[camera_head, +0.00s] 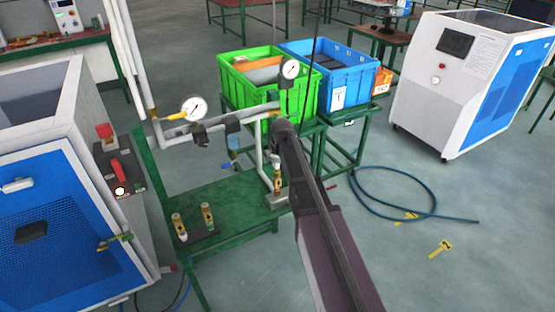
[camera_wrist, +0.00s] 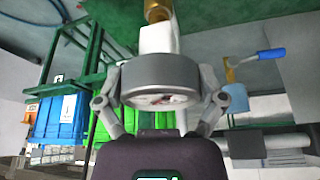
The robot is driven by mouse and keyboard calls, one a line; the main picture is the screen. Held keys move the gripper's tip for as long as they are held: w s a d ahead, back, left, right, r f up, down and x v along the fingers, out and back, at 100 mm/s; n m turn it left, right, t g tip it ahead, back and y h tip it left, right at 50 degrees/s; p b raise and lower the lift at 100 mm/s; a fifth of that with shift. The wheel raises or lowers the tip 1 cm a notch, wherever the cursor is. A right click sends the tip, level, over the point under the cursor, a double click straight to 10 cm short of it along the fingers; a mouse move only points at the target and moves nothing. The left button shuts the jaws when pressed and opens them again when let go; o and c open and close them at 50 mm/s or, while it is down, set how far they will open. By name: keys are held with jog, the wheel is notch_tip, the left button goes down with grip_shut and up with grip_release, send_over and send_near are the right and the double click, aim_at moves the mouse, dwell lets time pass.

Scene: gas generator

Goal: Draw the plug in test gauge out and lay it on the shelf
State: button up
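In the wrist view, a round grey gauge (camera_wrist: 160,82) with a pale face is between the two fingers of my gripper (camera_wrist: 161,84). The fingers bear on opposite sides of its rim. A white stem (camera_wrist: 158,38) joins the gauge to a brass fitting (camera_wrist: 157,10) at the top edge; whether the two are still seated together is not clear. In the head view, my arm hides the gripper and the held gauge. Two white-faced dial gauges show there, one on the left of the pipe (camera_head: 193,108) and one above its right end (camera_head: 290,69).
Behind are a green crate (camera_head: 250,68) and a blue crate (camera_head: 335,68). A blue hose (camera_head: 385,210) lies on open floor at right.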

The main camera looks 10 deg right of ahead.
jog(key=c, duration=0.5)
jog(key=shift+r, duration=0.2)
jog(key=shift+r+p, duration=0.3)
jog(key=shift+p, duration=0.2)
jog(key=shift+r+p, duration=2.15)
jog(key=shift+p, duration=0.05)
jog(key=shift+r+p, duration=1.35)
